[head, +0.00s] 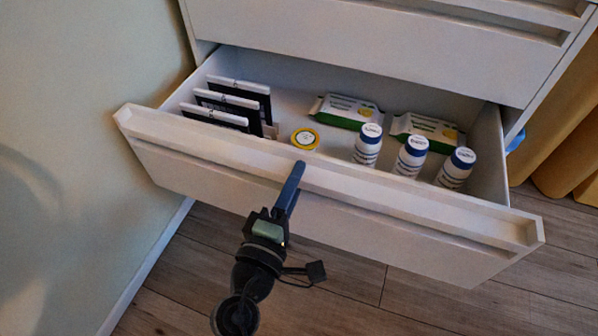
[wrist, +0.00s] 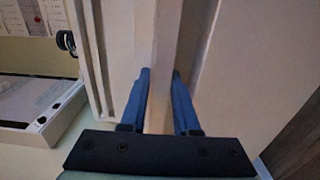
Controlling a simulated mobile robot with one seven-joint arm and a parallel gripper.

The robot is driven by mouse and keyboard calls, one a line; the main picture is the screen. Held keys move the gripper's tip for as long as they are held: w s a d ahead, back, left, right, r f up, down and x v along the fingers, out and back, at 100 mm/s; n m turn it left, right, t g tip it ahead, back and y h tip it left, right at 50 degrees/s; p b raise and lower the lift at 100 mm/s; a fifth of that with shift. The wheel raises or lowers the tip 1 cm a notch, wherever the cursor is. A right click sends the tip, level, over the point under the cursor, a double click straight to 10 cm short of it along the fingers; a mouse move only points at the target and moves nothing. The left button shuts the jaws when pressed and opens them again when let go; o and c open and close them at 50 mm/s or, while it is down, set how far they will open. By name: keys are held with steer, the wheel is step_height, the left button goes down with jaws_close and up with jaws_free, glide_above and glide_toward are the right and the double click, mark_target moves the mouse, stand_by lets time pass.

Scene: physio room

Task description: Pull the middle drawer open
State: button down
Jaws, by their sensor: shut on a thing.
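A white drawer (head: 400,222) stands well open, its front tilted across the head view. A closed white drawer (head: 385,35) is above it. Anything under the open drawer is hidden by its front, so I cannot see a lower drawer. My gripper (head: 298,170) reaches up from below to the open drawer's top front edge, a little left of its middle. In the wrist view, its blue fingers (wrist: 161,76) stand on either side of the pale handle rail (wrist: 159,40) and are shut on it.
Inside are black-and-white boxes (head: 235,100), a yellow-lidded round tin (head: 305,139), green-white packs (head: 346,111) and blue-capped bottles (head: 411,156). A pale wall (head: 70,100) is close on the left. Wooden floor (head: 340,285) in front is clear. Yellow rolls (head: 570,140) stand right.

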steer(key=shift+s+a+f, duration=0.15)
steer(key=shift+s+f, duration=0.05)
steer(key=shift+s, duration=0.25)
steer(key=shift+s+a+f, duration=0.15)
steer(key=shift+s+f, duration=0.05)
steer(key=shift+s, duration=0.2)
steer(key=c, duration=0.7)
jaws_free()
steer(key=shift+r, duration=0.15)
steer(key=p+v, duration=0.2)
steer(key=v, duration=1)
steer(key=shift+s+a+r, duration=0.1)
steer(key=shift+s+a, duration=0.05)
steer(key=shift+s, duration=0.25)
